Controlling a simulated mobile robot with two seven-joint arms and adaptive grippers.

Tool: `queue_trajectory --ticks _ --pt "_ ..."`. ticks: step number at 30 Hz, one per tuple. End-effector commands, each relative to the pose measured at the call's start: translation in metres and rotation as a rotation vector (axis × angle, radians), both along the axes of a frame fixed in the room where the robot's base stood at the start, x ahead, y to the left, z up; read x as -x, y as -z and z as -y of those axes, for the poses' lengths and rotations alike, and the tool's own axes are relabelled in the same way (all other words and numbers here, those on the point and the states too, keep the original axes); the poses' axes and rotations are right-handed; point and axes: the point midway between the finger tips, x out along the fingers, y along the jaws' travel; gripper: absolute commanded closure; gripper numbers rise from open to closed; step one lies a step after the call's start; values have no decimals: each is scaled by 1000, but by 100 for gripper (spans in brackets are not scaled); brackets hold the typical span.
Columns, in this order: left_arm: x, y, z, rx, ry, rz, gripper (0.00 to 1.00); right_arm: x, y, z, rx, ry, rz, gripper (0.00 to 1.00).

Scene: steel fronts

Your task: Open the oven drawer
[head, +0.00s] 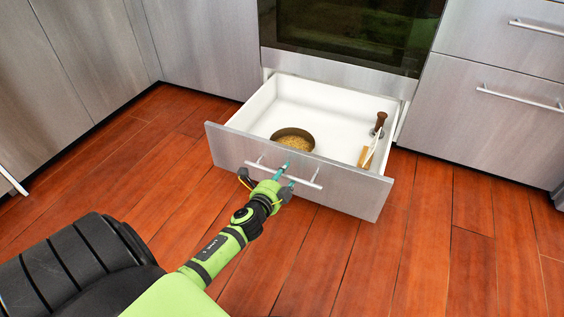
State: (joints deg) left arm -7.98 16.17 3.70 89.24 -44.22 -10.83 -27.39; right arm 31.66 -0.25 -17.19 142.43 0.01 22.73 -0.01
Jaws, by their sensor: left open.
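The oven drawer (350,187) is pulled well out from under the oven (345,30). Its front is brushed steel with a horizontal bar handle (308,182), and its inside is white. My left gripper (285,172) is open at the handle, with its teal fingertips by the middle of the bar. I cannot tell whether the fingers touch the bar. The gripper and wrist hide part of the handle and drawer front. My right gripper is not in view.
Inside the drawer are a round pan or dish (293,140) with tan contents and a brown-handled utensil (379,122) beside a wooden item (364,156). Steel cabinets (500,110) flank the drawer on both sides. The wooden floor (430,240) around the drawer is clear.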

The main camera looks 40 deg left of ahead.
Motion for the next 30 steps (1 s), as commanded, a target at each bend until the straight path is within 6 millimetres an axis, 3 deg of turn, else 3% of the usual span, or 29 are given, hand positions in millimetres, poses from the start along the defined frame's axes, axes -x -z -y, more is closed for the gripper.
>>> queue_trajectory --ticks 5,19,30 --pt "15 -2 4 0 1 -1 53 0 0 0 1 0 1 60" --pt "101 -22 24 0 -1 -3 53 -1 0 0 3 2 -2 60" --pt "114 -27 27 -1 0 0 53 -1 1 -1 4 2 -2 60"
